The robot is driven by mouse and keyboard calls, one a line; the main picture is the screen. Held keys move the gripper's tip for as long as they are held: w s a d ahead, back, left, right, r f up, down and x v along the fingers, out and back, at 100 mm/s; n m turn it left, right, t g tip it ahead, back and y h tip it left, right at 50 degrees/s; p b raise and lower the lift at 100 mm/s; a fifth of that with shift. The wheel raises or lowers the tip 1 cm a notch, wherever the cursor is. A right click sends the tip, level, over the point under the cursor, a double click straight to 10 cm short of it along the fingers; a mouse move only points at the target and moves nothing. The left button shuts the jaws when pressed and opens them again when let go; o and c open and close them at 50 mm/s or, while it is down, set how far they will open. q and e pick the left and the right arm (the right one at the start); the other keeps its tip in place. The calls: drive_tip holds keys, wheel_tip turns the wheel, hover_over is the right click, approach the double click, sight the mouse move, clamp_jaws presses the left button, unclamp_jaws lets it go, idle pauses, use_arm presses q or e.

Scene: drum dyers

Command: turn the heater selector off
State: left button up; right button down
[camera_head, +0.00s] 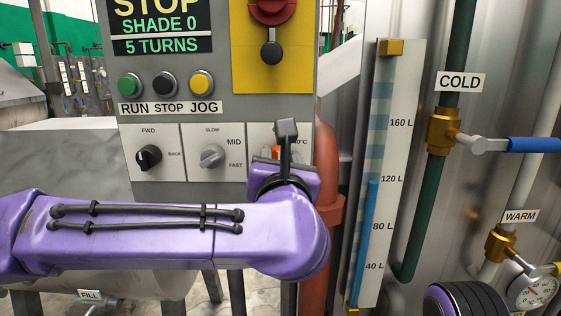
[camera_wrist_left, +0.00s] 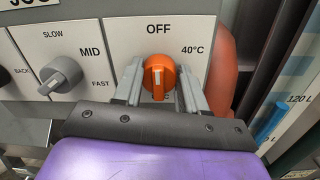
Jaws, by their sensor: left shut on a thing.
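The heater selector (camera_wrist_left: 158,72) is an orange knob on a white plate, marked OFF above it and 40°C to its right. A label below it is mostly hidden. The knob's raised bar stands upright in the left wrist view, with a pale mark along it. My left gripper (camera_wrist_left: 158,84) has one grey finger on each side of the knob and is shut on it. In the head view my purple left arm comes in from the left, and its wrist covers most of the selector (camera_head: 277,151) and plate. My right gripper is not in view.
Left of the heater plate are the speed selector (camera_head: 211,156) and the FWD/BACK selector (camera_head: 148,157). RUN, STOP and JOG buttons (camera_head: 164,84) sit above. A red-brown pipe (camera_head: 328,170) and a level gauge (camera_head: 377,200) stand close on the right, with the cold valve (camera_head: 443,131) beyond.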

use_arm(q)
drive_tip(key=shift+f, duration=0.1)
drive_tip(key=o, duration=1.1)
drive_tip(key=shift+c, duration=0.2)
drive_tip(key=s+b, duration=0.1)
drive_tip(key=s, duration=0.9)
drive_tip(key=shift+s+d+f+b, duration=0.2)
drive_tip(key=shift+s+f+b, duration=0.05)
drive_tip(key=shift+b, duration=0.05)
